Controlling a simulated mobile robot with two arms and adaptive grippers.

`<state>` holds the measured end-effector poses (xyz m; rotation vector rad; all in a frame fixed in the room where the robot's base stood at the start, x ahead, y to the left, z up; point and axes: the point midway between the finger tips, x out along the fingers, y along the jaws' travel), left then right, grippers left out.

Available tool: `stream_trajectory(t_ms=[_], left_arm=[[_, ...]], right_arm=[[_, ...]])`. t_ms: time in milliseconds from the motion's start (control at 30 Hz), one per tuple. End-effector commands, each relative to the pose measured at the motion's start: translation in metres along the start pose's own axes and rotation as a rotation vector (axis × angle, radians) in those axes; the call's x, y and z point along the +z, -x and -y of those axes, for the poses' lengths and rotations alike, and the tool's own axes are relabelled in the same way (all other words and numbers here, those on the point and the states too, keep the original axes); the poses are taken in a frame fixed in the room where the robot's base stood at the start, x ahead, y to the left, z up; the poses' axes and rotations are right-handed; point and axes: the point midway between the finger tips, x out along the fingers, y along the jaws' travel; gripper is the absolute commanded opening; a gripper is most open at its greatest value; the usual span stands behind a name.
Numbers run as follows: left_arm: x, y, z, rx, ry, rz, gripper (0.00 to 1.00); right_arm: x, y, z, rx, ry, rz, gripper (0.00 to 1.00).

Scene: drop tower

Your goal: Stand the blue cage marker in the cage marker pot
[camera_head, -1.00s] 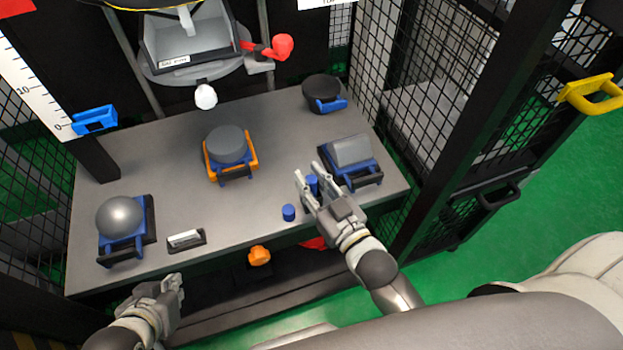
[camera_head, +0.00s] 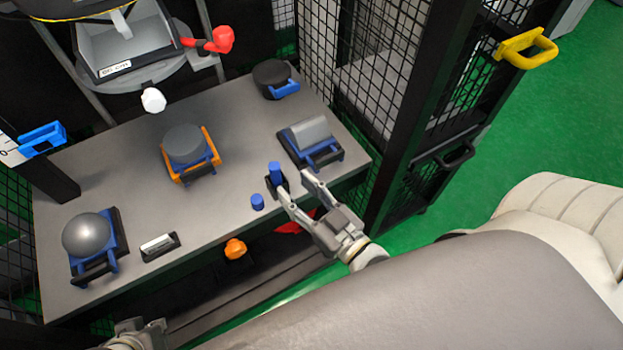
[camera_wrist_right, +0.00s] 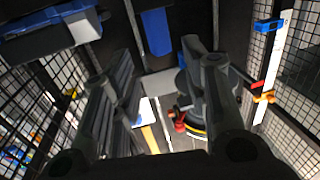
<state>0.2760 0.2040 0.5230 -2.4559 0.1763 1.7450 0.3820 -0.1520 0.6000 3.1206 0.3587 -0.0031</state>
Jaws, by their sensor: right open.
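A blue upright piece (camera_head: 275,171), which looks like the blue cage marker, stands near the table's front edge. A small dark piece (camera_head: 280,188) shows at its foot; I cannot tell whether this is the pot or whether the marker is inside it. A short blue cylinder (camera_head: 257,202) stands just to its left. My right gripper (camera_head: 295,184) is open and empty, its fingers apart on the near right side of the upright piece. A blue shape (camera_wrist_right: 157,32) shows beyond its fingers in the wrist view. My left gripper (camera_head: 140,337) is mostly cut off at the bottom left.
A grey block on a blue cradle (camera_head: 312,138) stands behind the right gripper. A dark round weight (camera_head: 186,145), a grey ball (camera_head: 87,233) and a black bowl (camera_head: 272,78) also occupy the table (camera_head: 205,235). Cage mesh and a black post border the right side.

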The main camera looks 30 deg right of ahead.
Motion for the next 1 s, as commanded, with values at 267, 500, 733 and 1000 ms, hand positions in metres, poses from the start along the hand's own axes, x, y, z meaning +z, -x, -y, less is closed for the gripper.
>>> stream_trajectory(t_ms=[267, 500, 733, 1000], left_arm=[[0.004, 0.005, 0.001, -0.001, 0.001, 0.025, 0.00], [0.004, 0.005, 0.001, -0.001, 0.000, 0.024, 0.00], [0.004, 0.005, 0.001, -0.001, 0.000, 0.023, 0.00], [0.004, 0.005, 0.001, -0.001, 0.000, 0.023, 0.00]], right_arm=[[0.000, 0.034, 0.000, 0.000, 0.000, 0.001, 0.42], [0.001, 0.037, -0.001, 0.002, 0.001, 0.012, 0.42], [0.024, 0.022, -0.012, 0.035, 0.006, 0.212, 0.42], [0.059, 0.028, -0.026, 0.075, 0.006, 0.592, 0.42]])
